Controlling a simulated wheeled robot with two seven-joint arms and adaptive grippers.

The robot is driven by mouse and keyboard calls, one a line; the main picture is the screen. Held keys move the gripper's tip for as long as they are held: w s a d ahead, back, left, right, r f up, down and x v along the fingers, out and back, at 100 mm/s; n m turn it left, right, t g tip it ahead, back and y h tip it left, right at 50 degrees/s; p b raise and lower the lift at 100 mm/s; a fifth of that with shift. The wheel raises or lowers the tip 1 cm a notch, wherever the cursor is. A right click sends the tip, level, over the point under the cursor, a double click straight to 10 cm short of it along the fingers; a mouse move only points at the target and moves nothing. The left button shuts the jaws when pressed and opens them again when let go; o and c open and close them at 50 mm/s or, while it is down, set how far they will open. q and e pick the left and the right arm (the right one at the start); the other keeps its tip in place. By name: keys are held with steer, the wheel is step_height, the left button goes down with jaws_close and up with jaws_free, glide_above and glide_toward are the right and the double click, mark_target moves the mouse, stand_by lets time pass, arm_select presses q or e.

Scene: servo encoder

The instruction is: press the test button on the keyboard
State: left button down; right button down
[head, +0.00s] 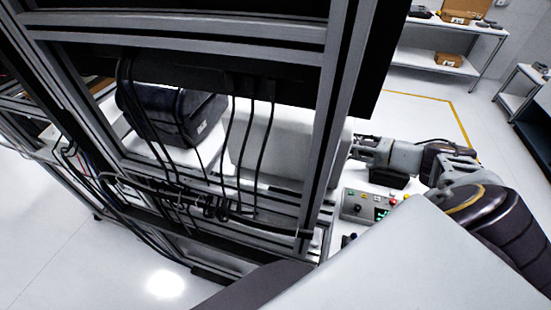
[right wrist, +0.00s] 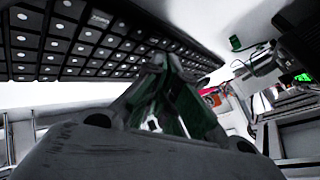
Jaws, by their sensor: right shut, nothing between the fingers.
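The keyboard (right wrist: 70,42) fills the upper left of the right wrist view, black with rows of dark keys that have pale dots. One key near its upper middle carries a pale label (right wrist: 100,18), too small to read. My right gripper (right wrist: 158,62) is shut and empty, its fingertips close to the keyboard's lower edge in the picture; I cannot tell if they touch a key. In the head view the right gripper (head: 358,148) is beside the metal post, its tips partly hidden. The keyboard is not clearly visible there. My left gripper is not in view.
A metal frame (head: 335,110) with hanging cables stands in front. Behind it are a black case (head: 175,112) and a white box (head: 275,145). A control box (head: 360,206) with coloured buttons sits below my right arm. Shelves (head: 450,35) stand at the back right.

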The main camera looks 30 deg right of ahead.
steer(key=shift+f, duration=0.85)
stand_by(1.8)
steer(key=shift+r, duration=0.1)
steer(key=shift+r+p, duration=0.7)
steer(key=shift+r, duration=0.05)
steer(key=shift+r, duration=0.1)
steer(key=shift+r, duration=2.4)
